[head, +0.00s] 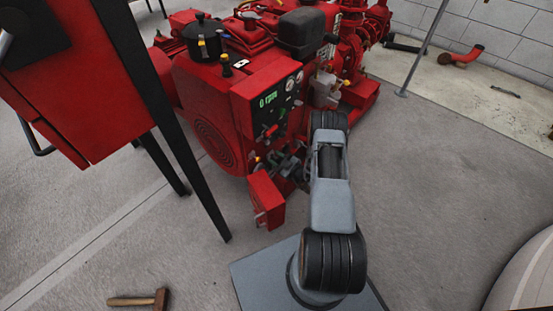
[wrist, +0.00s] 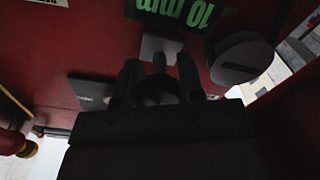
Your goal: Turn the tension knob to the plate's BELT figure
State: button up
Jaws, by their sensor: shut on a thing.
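In the wrist view the fingers of my gripper (wrist: 160,85) reach up to a dark red panel and close on a dark round knob (wrist: 158,90), taken to be the tension knob. The knob is mostly hidden between the fingers and in shadow. Above it a green display (wrist: 173,10) shows upside down and seems to read "10 mm". A small grey plate (wrist: 160,47) lies just beyond the knob. In the head view my gripper (head: 287,166) is at the lower front of the red pumpset (head: 215,110), where the knob cannot be made out. No BELT figure is readable.
A grey disc (wrist: 240,60) and a dark plate (wrist: 90,90) flank the fingers. A red box (head: 266,198) hangs open beside my gripper. A panel (head: 275,100) reads "0 rpm". A red cabinet (head: 75,80) stands left; a hammer (head: 140,300) lies on the floor.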

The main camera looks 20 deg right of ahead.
jog(key=shift+m, duration=0.3)
jog(key=o, duration=0.9)
jog(key=p+v, duration=0.2)
jog(key=v, duration=1.1)
jog(key=shift+s+d+p, duration=0.1)
jog(key=shift+s+p, duration=0.3)
